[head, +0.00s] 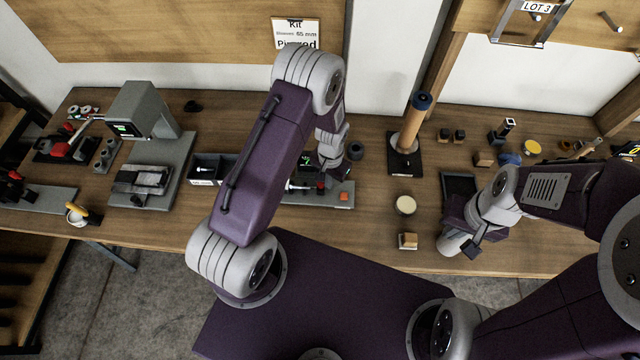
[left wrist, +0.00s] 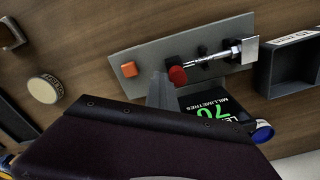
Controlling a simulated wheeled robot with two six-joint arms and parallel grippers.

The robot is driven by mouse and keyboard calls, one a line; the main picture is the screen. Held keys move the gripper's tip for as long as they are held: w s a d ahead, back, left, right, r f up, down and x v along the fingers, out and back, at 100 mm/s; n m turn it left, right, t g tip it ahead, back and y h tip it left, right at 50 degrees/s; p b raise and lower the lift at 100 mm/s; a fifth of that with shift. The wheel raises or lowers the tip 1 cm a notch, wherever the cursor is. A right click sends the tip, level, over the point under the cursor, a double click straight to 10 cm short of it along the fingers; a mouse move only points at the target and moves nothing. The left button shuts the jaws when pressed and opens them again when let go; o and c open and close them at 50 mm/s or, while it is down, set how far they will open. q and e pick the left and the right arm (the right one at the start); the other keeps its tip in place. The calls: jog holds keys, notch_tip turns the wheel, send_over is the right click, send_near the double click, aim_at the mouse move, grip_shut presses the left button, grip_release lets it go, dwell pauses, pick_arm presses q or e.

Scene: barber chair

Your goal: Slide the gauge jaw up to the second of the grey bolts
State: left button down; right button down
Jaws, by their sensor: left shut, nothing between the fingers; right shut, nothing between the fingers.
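The gauge is a grey plate (head: 345,187) on the bench, also in the left wrist view (left wrist: 125,60). It carries an orange block (left wrist: 128,69), a red round piece (left wrist: 178,75) and a silver rod ending in a bright block (left wrist: 245,51). A dark display (left wrist: 205,108) reads 70 and millimetres in green, partly hidden. I cannot tell which part is the jaw or pick out separate grey bolts. My left gripper (head: 329,163) is shut and empty above the gauge; its grey fingertips (left wrist: 160,90) show beside the red piece. My right gripper (head: 473,248) is shut and empty near the front edge.
Dark bins (head: 204,168) stand left of the gauge. A round pale-topped piece (head: 405,205) and a small wooden block (head: 408,241) lie to its right. An upright wooden post (head: 414,120) stands behind. Bare bench lies between the gauge and the round piece.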

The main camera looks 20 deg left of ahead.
pick_arm(q)
jog(key=shift+d, duration=0.15)
jog(key=shift+w+d, duration=0.15)
jog(key=shift+d, duration=0.25)
notch_tip(320, 180, up, 8)
jog(key=p, duration=0.6)
dwell(0.4)
notch_tip(320, 180, up, 7)
jog(key=w+a+n+t+b, duration=0.1)
jog(key=w+a+t+b, duration=0.15)
jog(key=b, duration=0.45)
jog(key=s+a+r+n+g+b, duration=0.1)
jog(key=s+a+n, duration=0.1)
jog(key=s, duration=1.3)
jog(key=shift+b, duration=0.35)
